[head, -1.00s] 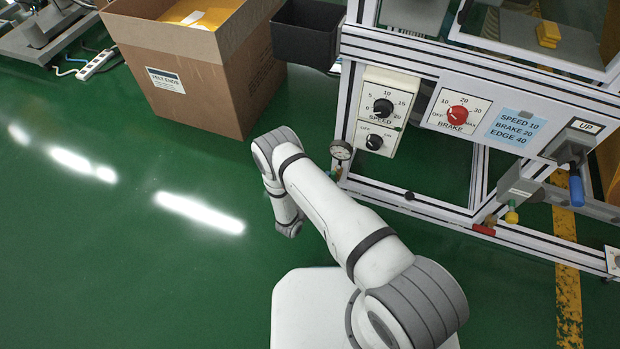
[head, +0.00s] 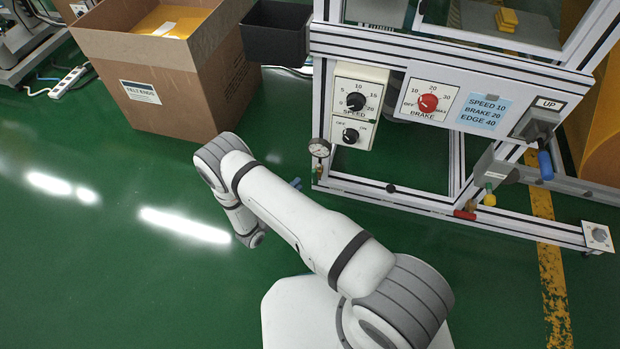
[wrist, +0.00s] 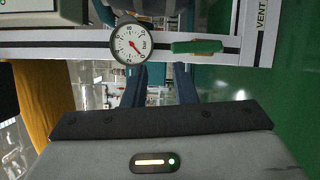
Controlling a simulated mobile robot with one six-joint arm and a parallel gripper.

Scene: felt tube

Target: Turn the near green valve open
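In the wrist view, a green valve handle (wrist: 196,46) lies lengthwise along a white rail, just right of a round dial gauge (wrist: 131,42). The gauge also shows in the head view (head: 319,148) at the machine's near left post; I cannot make out the green handle beside it there. My gripper (wrist: 160,72) shows as two dark blue fingers, apart with nothing between them. The handle is ahead of the fingertips, in line with the right finger, and appears apart from them. In the head view, my forearm hides most of the gripper; a blue finger shows (head: 296,184).
A cardboard box (head: 165,85) stands left of the machine frame, with a black bin (head: 275,32) beside it. The frame's lower rail (head: 420,203) carries a red handle (head: 465,214) and a yellow knob (head: 489,199).

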